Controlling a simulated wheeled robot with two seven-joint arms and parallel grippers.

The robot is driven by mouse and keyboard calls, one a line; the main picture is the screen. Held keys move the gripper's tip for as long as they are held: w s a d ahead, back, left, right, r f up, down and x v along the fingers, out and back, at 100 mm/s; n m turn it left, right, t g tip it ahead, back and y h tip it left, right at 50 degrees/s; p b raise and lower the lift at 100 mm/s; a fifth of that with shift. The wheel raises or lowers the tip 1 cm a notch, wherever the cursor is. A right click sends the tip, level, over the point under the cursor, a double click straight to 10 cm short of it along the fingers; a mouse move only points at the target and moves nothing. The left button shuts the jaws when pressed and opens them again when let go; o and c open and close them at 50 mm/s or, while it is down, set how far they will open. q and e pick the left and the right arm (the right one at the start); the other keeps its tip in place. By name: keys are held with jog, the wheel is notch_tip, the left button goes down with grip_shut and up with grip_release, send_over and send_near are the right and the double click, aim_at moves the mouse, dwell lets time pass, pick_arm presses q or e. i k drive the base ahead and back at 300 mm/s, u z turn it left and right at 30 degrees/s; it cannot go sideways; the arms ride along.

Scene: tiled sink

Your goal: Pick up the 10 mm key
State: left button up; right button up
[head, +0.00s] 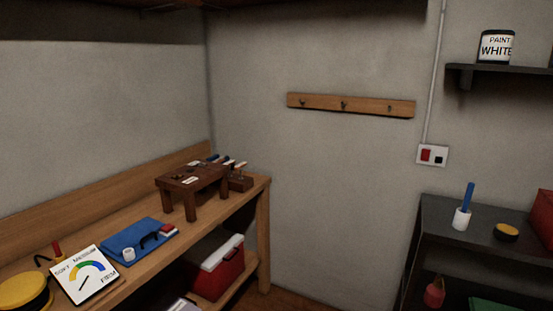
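I cannot make out a key marked 10 mm in the head view; any size marks are too small to read. A small black curved piece (152,239) lies on a blue mat (125,236) on the wooden workbench, and I cannot tell whether it is a key. A dark brown wooden stand (192,191) on the bench has small dark items and a white label on its top. Neither of my grippers shows.
The bench (120,211) runs along the left wall. A dial card (86,274) and yellow tin (24,291) are at its near end. A red and white cool box (217,267) sits below. A dark shelf unit (485,223) stands right, with floor between.

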aim_at(238, 167)
jog(key=z, duration=0.35)
jog(key=i, duration=1.4)
jog(key=u, duration=0.85)
